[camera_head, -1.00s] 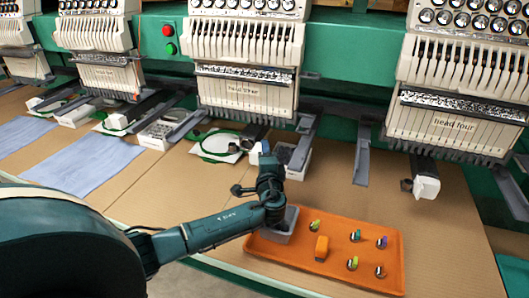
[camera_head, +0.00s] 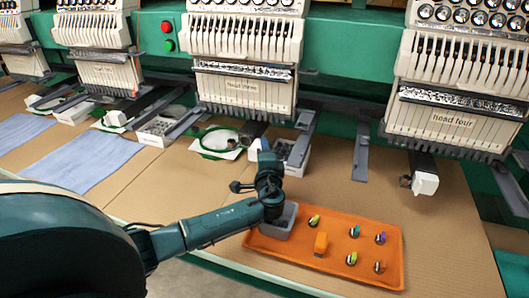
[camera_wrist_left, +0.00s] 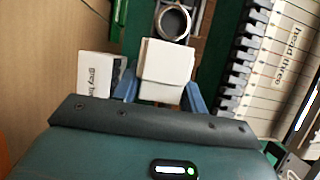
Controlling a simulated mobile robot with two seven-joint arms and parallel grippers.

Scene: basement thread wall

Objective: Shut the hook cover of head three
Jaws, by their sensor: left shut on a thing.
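Head three (camera_head: 240,88) is the cream machine head at the middle of the head view; its name also shows in the left wrist view (camera_wrist_left: 291,42). Its white hook cover (camera_wrist_left: 166,68) stands between the blue fingers of my left gripper (camera_wrist_left: 163,95), which is shut on it. A round metal hook ring (camera_wrist_left: 173,21) shows just beyond the cover and is not covered by it. In the head view my left gripper (camera_head: 263,150) is below head three and hides most of the cover. My right gripper is in neither view.
A small labelled box (camera_wrist_left: 96,74) is close beside the gripper. Head four (camera_head: 452,121) hangs to the right.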

